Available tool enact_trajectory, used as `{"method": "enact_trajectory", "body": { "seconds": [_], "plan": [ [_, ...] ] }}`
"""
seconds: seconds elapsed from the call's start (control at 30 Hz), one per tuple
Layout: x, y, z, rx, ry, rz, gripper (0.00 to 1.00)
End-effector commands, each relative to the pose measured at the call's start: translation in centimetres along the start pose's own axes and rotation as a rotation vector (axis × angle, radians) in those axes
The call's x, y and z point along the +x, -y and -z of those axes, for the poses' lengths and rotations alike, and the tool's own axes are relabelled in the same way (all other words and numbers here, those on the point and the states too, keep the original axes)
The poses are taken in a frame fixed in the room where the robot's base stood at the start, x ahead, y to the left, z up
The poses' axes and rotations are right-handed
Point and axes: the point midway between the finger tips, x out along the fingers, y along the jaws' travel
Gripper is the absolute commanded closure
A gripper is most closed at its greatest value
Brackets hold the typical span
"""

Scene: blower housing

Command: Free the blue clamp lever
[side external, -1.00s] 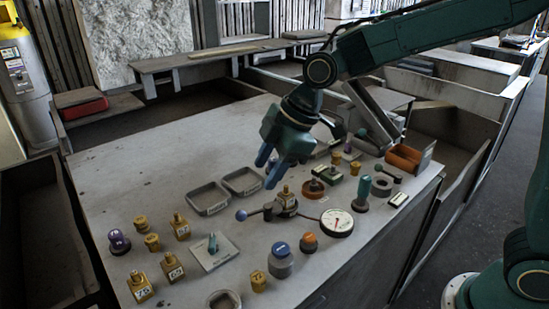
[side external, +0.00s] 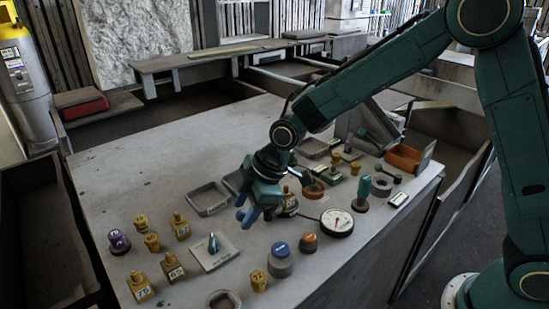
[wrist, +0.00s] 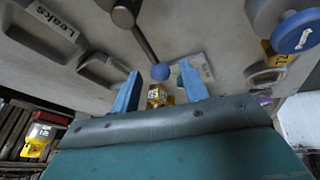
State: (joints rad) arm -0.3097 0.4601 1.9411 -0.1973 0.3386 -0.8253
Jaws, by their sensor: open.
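The blue clamp lever shows in the wrist view as a dark rod ending in a blue ball (wrist: 160,71). The rod runs up to its dark pivot (wrist: 125,12) at the top edge. My gripper (wrist: 160,84) is open, with its two blue fingers on either side of the ball in the picture and nothing held. I cannot tell whether either finger touches the ball. In the side view my gripper (side external: 245,214) is low over the table at the lever's ball end, and hides most of the lever. A brass piece (side external: 289,205) stands at the clamp, partly hidden.
Shallow trays (side external: 208,198) lie behind my gripper. A plate with a teal peg (side external: 213,252) and several brass weights (side external: 181,226) stand to the left. A blue-capped cylinder (side external: 280,260) and a round dial (side external: 337,222) are near the front right.

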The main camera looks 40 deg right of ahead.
Motion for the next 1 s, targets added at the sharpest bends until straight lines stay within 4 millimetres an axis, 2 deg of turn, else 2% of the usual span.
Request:
{"method": "enact_trajectory", "body": {
  "seconds": [0.13, 0.43, 0.47, 0.6, 0.7, 1.0],
  "plan": [
    [0.68, 0.04, -0.01, 0.000, 0.001, 0.001, 0.55],
    [0.80, 0.02, 0.01, 0.000, 0.000, 0.000, 0.55],
    [0.80, 0.02, 0.01, 0.000, 0.000, 0.000, 0.57],
    [0.79, 0.02, 0.01, 0.000, 0.000, 0.000, 0.85],
    [0.78, 0.02, 0.00, 0.000, 0.000, 0.000, 1.00],
    [0.80, -0.05, 0.04, 0.011, 0.002, -0.004, 1.00]
  ]
}}
